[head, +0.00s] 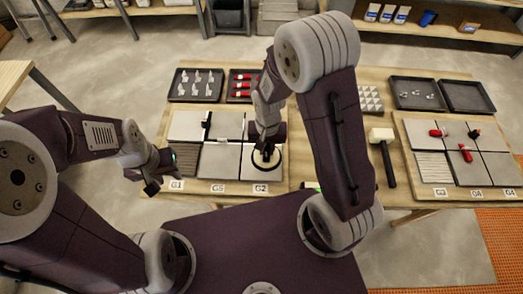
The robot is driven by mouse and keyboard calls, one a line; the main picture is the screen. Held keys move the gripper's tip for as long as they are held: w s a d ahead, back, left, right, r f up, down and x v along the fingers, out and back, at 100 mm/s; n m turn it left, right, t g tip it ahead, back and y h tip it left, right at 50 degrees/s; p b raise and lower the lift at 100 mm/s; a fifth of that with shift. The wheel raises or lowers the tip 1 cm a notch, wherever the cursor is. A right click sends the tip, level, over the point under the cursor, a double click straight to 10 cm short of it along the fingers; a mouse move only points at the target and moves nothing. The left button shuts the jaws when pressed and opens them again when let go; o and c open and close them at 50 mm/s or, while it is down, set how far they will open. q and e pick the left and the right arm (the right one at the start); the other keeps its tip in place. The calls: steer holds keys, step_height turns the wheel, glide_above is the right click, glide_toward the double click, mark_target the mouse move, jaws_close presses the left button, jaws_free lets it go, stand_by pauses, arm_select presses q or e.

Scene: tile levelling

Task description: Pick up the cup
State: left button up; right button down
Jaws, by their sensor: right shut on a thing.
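The cup appears as a dark round ring with a pale inside (279,160), at the tile marked G2 on the left board. It looks like a suction cup. My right gripper (266,151) comes down over it from above and is shut on it; the gripper hides its middle. I cannot tell whether the cup touches the tile. My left gripper (148,181) hangs at the left board's front left corner, near the G1 label, away from the cup. Its fingers are too small and dark to tell open from shut.
Grey tiles (187,125) lie on the left board, with a black piece on a seam. Behind stand trays of white clips (196,85) and red wedges (241,78). A mallet (383,150) lies right of my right arm. A second tile board (461,150) holds red pieces.

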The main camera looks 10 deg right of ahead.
steer(key=s+d+r, duration=0.6)
steer(key=s+d, duration=0.1)
step_height(320, 180, up, 7)
steer(key=p, duration=0.7)
steer(key=shift+a, duration=0.2)
steer(key=shift+f, duration=0.1)
stand_by(0.6)
